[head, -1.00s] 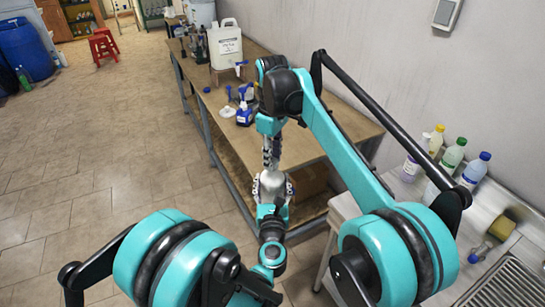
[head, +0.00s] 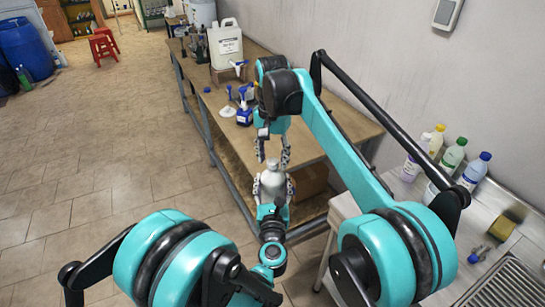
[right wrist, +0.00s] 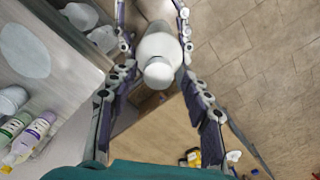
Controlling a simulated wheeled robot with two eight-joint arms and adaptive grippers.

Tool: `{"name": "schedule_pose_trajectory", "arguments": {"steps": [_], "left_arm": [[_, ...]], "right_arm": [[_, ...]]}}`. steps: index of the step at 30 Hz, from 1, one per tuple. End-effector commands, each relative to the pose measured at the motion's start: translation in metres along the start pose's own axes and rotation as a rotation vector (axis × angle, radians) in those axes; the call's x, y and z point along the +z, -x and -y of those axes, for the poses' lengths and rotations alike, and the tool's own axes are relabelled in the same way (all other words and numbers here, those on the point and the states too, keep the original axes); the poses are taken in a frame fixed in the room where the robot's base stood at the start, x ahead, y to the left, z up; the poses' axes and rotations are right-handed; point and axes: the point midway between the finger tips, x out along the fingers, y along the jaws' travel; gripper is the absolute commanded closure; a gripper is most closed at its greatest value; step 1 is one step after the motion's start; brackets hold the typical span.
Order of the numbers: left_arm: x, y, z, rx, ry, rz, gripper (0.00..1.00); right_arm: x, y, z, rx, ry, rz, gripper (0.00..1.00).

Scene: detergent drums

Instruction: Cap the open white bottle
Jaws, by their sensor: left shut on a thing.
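The white bottle (head: 272,186) stands upright in my left gripper (head: 273,193), which is shut around its body. It is held in the air in front of the wooden table. A white, rounded piece that looks like a cap (right wrist: 158,73) sits on the bottle's neck in the right wrist view. My right gripper (head: 272,153) is directly above the bottle, pointing down. Its fingers are spread to either side of the bottle's top, and I see nothing between them. How tightly the cap sits cannot be told.
The wooden table (head: 335,128) runs along the wall, holding a large white jug (head: 225,45) and blue spray bottles (head: 243,108). A sink counter (head: 410,205) at right carries several coloured bottles (head: 452,155).

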Motion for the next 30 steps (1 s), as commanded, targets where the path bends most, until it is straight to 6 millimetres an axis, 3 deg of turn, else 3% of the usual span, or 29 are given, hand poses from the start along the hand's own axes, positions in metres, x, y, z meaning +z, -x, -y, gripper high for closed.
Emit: {"name": "schedule_pose_trajectory", "arguments": {"steps": [7,18,30], "left_arm": [[0.0,-0.001,0.0,0.001,0.0,0.0,1.0],[0.0,-0.001,-0.001,0.002,0.0,0.0,1.0],[0.0,-0.001,-0.001,0.002,0.0,0.0,1.0]], "right_arm": [[0.001,0.004,0.0,0.001,0.001,0.002,0.52],[0.001,0.044,0.0,0.002,0.002,0.003,0.52],[0.001,0.047,-0.001,0.002,0.043,0.003,0.54]]}}
